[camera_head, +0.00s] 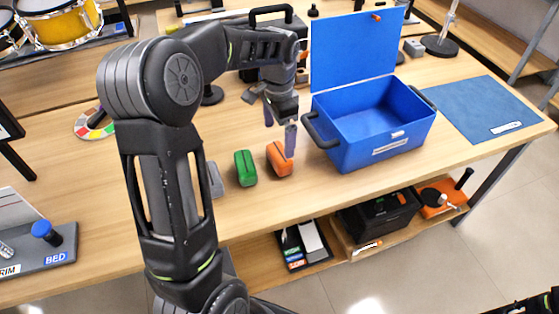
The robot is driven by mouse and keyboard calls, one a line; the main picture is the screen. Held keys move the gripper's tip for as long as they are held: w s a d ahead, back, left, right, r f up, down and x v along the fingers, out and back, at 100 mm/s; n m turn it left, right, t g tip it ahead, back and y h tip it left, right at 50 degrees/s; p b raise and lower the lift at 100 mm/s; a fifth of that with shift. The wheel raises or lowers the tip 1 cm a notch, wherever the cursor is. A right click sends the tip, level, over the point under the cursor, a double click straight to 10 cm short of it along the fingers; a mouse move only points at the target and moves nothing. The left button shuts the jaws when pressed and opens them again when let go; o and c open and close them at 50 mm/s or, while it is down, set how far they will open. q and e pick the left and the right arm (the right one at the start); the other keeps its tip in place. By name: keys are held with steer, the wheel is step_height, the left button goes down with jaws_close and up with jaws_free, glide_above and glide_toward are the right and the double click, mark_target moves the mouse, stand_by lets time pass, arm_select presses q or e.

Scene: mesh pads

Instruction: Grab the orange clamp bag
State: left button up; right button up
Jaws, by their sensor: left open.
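The orange clamp bag (279,160) is a small block-shaped bag lying on the wooden table, left of the blue box. My left gripper (280,137) points down over it with its fingers apart. One finger overlaps the bag's upper right part in the picture; I cannot tell whether it touches. Nothing shows between the fingers.
A green bag (245,168) lies just left of the orange one, with a grey one (214,180) beyond it, partly behind my arm. An open blue box (368,125) with raised lid stands close on the right. A blue mat (480,107) lies farther right.

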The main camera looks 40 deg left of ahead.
mark_target(280, 152)
arm_select(q)
steer(key=shift+f, duration=1.3)
step_height(280, 152, down, 5)
steer(key=shift+d+f+p, duration=0.1)
steer(key=shift+p, duration=0.45)
steer(key=shift+c, duration=0.2)
steer(key=c, duration=1.4)
